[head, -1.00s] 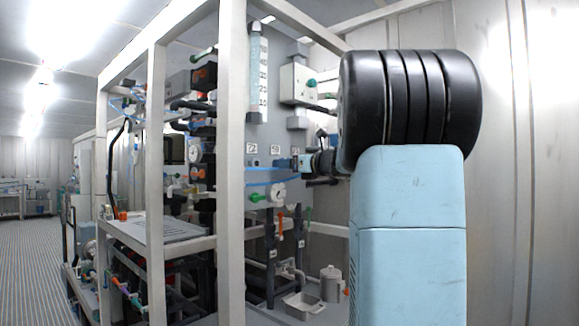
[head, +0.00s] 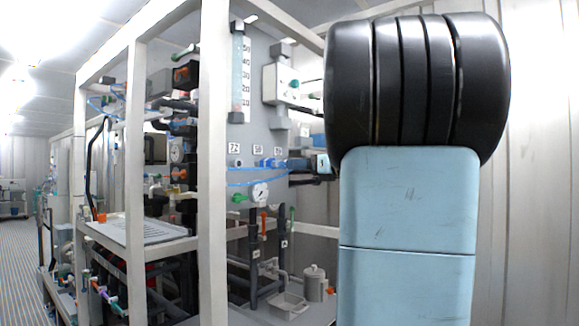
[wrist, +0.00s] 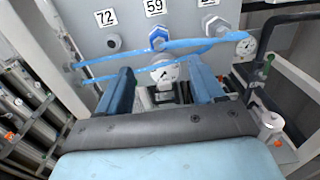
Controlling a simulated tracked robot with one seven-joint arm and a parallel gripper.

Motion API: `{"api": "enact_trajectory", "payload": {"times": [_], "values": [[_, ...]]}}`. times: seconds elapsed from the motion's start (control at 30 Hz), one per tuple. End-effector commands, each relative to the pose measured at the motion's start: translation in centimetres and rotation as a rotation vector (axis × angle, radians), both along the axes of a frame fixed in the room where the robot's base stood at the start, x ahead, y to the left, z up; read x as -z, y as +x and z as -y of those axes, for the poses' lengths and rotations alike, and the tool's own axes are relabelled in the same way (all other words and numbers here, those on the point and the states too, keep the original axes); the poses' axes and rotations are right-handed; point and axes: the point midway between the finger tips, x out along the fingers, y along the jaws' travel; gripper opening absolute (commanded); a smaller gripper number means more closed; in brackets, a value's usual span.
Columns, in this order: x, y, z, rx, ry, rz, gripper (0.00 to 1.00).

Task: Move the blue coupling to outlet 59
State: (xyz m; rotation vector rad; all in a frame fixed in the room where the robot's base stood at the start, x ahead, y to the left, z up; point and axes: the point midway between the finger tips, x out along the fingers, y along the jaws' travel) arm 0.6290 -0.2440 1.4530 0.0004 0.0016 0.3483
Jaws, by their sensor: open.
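In the wrist view, a blue hex coupling (wrist: 158,38) sits on the grey panel directly under the label 59 (wrist: 154,7). A blue hose (wrist: 180,44) runs across just below it. My gripper (wrist: 162,70) is open, its two blue fingers apart and pointing at the panel. The coupling shows beyond and above the fingertips, roughly centred between them, and I see no contact. In the head view, my gripper (head: 268,163) is small and side-on below the labels, so its distance to the panel is hard to tell.
Outlet 72 (wrist: 114,42) is a dark opening on the left. A grey hex fitting (wrist: 215,25) sits on the right under a cut-off label. A gauge (wrist: 164,72) lies below the coupling. A white frame post (head: 213,180) stands left of my arm.

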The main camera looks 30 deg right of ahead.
Motion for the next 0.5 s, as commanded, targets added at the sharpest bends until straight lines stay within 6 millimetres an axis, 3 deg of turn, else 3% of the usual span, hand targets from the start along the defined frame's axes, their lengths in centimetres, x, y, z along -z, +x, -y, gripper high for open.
{"api": "enact_trajectory", "payload": {"times": [0.2, 0.5], "values": [[0.0, -1.5, 0.5, 0.0, 0.0, 0.001, 0.67], [0.0, -1.6, 0.6, 0.0, 0.0, 0.001, 0.67]]}}
